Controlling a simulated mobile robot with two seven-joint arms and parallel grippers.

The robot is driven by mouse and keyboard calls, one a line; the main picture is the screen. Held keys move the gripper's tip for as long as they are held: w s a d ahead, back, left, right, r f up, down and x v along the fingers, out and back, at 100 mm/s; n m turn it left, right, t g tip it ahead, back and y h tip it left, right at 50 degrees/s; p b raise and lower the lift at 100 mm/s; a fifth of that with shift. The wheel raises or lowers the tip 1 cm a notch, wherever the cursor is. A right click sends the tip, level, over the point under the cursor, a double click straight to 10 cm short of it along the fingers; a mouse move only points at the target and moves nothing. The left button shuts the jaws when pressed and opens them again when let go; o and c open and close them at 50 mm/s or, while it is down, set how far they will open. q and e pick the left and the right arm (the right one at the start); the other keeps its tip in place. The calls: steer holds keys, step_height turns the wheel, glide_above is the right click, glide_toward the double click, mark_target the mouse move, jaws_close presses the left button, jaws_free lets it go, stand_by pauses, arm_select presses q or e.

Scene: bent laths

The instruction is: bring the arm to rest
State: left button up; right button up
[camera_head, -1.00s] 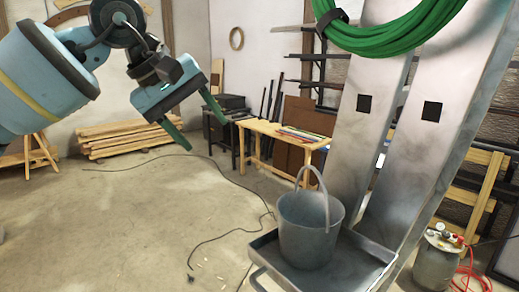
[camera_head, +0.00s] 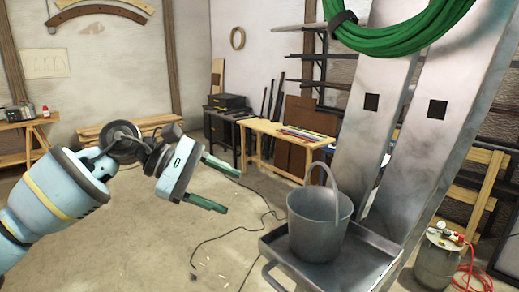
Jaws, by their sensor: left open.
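My left arm comes in from the left. Its gripper (camera_head: 215,186) has two green fingers, spread apart and pointing right, with nothing between them. It hangs in the air left of the metal bucket (camera_head: 320,222) and apart from it. The bucket stands upright, handle raised, on a grey metal tray (camera_head: 372,257) in front of two tall metal posts (camera_head: 378,130). My right gripper does not show.
A coil of green hose (camera_head: 400,38) hangs on the posts. A wooden table (camera_head: 285,142) with coloured strips stands behind. A pressure tank (camera_head: 437,262) with a red hose is at right. Open concrete floor (camera_head: 130,250) lies at left. A dark cable crosses the floor.

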arm_select(q)
steer(key=s+a+f+m+t+y, duration=0.1)
steer(key=s+a+f+m+t, duration=0.3)
steer(key=f+m, duration=0.7)
steer(key=s+a+f+m+t+y, duration=0.1)
steer(key=a+f+m+t, duration=0.45)
steer(key=f+m, duration=0.55)
steer(key=s+a+f+m+t+y, duration=0.1)
steer(key=s+a+f+m+t, duration=0.3)
steer(key=f+m, duration=0.7)
steer(key=s+a+f+n+g+y, duration=0.35)
steer(key=s+a+f+n, duration=0.25)
steer(key=s+f+n, duration=0.3)
steer(key=s+a+f+n+g+y, duration=0.2)
steer(key=s+a+f+n+y, duration=0.3)
steer(key=s+f, duration=0.55)
steer(key=s+d+n+t, duration=0.1)
steer(key=d+n, duration=0.5)
steer(key=d, duration=0.5)
steer(key=shift+d+r+h, duration=0.15)
steer(key=shift+d+h, duration=0.05)
steer(key=shift+h, duration=0.25)
